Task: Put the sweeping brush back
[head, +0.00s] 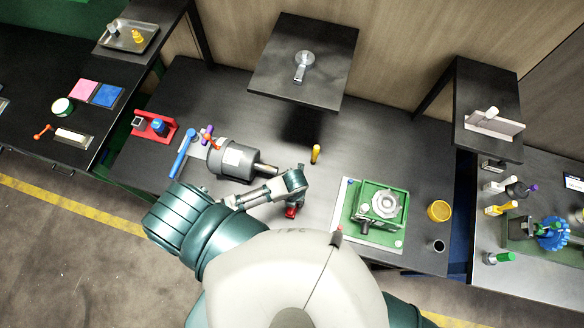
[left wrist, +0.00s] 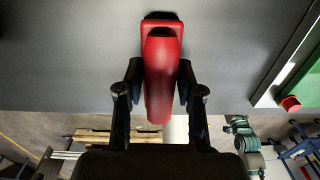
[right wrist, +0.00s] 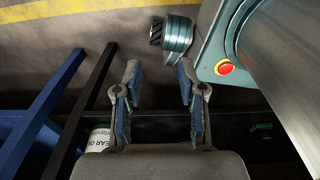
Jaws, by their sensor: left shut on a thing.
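My left gripper (left wrist: 160,98) is shut on a red-handled object, which I take to be the sweeping brush (left wrist: 163,75). It lies between the fingers in the left wrist view, with a dark part at its far end over the grey tabletop. In the head view its red part (head: 290,212) shows just below my left wrist, at the front middle of the workbench; the gripper is mostly hidden there. I cannot tell whether it touches the table. My right gripper (right wrist: 155,95) is open and empty in the right wrist view, beside the bench frame; it is out of the head view.
The dark workbench (head: 400,135) holds a grey motor (head: 238,160), a yellow-handled tool (head: 315,154), a green fixture (head: 380,205), a yellow ring (head: 439,211), a blue-handled tool (head: 182,153) and a red stand (head: 155,127). A raised black shelf (head: 270,68) stands at the back.

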